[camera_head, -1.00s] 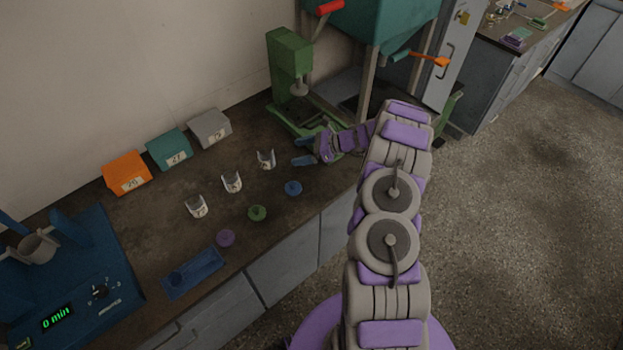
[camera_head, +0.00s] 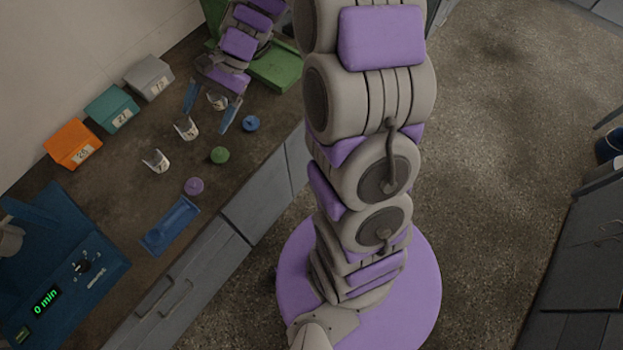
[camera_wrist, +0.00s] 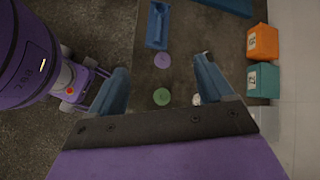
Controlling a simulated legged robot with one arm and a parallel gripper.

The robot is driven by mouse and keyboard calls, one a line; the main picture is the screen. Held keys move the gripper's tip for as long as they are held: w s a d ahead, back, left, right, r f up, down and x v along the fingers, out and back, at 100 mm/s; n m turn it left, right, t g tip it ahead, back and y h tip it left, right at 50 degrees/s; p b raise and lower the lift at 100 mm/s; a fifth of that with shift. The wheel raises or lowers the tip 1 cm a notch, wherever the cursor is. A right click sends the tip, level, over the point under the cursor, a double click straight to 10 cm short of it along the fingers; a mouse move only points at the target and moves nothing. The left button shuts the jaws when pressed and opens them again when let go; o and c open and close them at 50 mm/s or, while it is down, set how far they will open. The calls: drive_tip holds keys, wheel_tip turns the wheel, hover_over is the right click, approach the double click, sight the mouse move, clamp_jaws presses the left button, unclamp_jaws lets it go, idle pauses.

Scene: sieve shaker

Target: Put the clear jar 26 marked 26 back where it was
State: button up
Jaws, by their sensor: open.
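Three clear jars with white labels stand in a row on the bench: a near one (camera_head: 156,162), a middle one (camera_head: 186,130) and a far one (camera_head: 217,102). I cannot read their numbers, so I cannot tell which is jar 26. My gripper (camera_head: 208,117) is open, its blue fingers either side of the far jar in the head view; whether it is above or around that jar is unclear. In the wrist view, my gripper (camera_wrist: 161,66) shows nothing held between its fingers. A whitish jar (camera_wrist: 196,100) is partly hidden beside the right finger.
Purple (camera_head: 194,186), green (camera_head: 220,155) and blue (camera_head: 251,123) lids lie along the bench's front side. A blue tray (camera_head: 157,240) lies near the edge. Orange (camera_head: 72,145), teal (camera_head: 111,109) and grey (camera_head: 150,77) labelled boxes line the wall. A blue shaker (camera_head: 85,275) reads 0 min.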

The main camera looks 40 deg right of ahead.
drive_tip(key=s+d+r+n+h, duration=0.1)
drive_tip(key=s+d+n+h, duration=0.1)
drive_tip(key=s, duration=0.7)
drive_tip(key=s+d+r+n+h, duration=0.2)
drive_tip(key=s+n+h, duration=0.2)
drive_tip(key=s, duration=0.5)
drive_tip(key=s+d+r+n+h, duration=0.1)
drive_tip(key=s+d+n+h, duration=0.2)
drive_tip(key=s, duration=0.7)
drive_tip(key=shift+r+n, duration=0.35)
drive_tip(key=shift+n, duration=0.15)
